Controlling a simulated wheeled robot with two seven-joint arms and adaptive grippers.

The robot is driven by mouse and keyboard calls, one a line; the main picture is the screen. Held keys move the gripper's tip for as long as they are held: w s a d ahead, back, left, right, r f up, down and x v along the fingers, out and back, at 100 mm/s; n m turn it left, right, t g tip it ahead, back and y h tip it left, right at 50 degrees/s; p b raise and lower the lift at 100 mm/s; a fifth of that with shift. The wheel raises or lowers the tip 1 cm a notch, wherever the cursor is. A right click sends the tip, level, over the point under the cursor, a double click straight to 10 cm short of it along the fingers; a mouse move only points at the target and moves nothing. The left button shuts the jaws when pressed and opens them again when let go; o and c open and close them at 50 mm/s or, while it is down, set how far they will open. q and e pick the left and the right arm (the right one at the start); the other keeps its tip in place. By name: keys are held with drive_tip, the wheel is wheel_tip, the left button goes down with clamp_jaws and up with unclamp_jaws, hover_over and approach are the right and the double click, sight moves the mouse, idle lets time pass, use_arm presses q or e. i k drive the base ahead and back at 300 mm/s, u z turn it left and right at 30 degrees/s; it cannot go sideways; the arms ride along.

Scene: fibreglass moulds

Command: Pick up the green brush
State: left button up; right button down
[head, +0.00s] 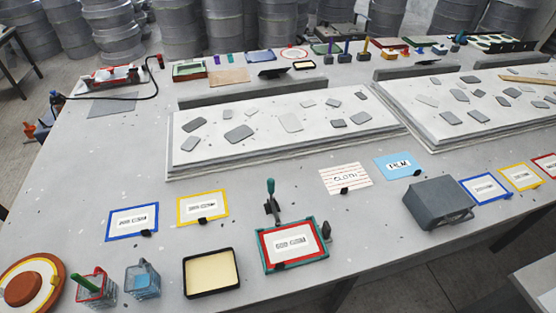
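The green brush cannot be told for sure. Another is a dark teal upright handle (271,188) on a small dark base, just behind a teal-and-red framed card (292,245). A green stick (87,282) also leans in a red wire basket (96,287) at the front left. The bristles of these are too small to tell. Neither of my grippers shows in the head view.
Two pale slabs with grey pieces (290,124) (475,103) fill the table's middle. A dark grey box (437,202) stands front right. A black tray (211,272), a blue basket (142,279) and a round orange object (30,285) line the front. Bare tabletop lies front centre.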

sight(95, 291)
drive_tip(key=u, duration=2)
